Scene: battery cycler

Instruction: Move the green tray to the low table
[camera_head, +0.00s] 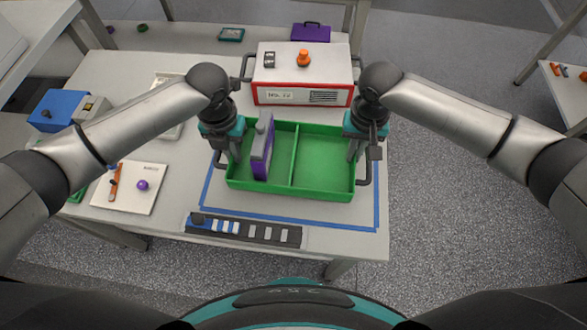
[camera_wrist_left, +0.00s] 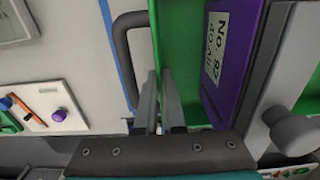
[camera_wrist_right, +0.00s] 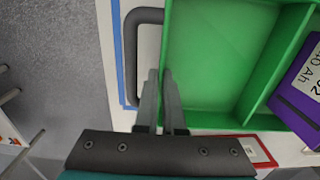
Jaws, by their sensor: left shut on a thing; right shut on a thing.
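The green tray (camera_head: 325,165) lies over the blue-taped area of the work table, with a divider making two compartments. A purple battery block (camera_head: 261,150) with a grey top stands in its left compartment; the right one looks empty. My left gripper (camera_head: 234,154) is shut on the tray's left wall, beside a dark handle loop (camera_wrist_left: 122,60). My right gripper (camera_head: 354,150) is shut on the right wall, beside another loop (camera_wrist_right: 131,50). I cannot tell whether the tray touches the table. Which surface is the low table is unclear; a table (camera_head: 569,97) stands at the far right.
A white box with a red-framed front (camera_head: 305,75) stands just behind the tray. A dark strip with several cells (camera_head: 245,231) lies in front. A white board (camera_head: 128,200) and a blue box (camera_head: 57,108) are at left. Open grey floor (camera_head: 450,190) lies right.

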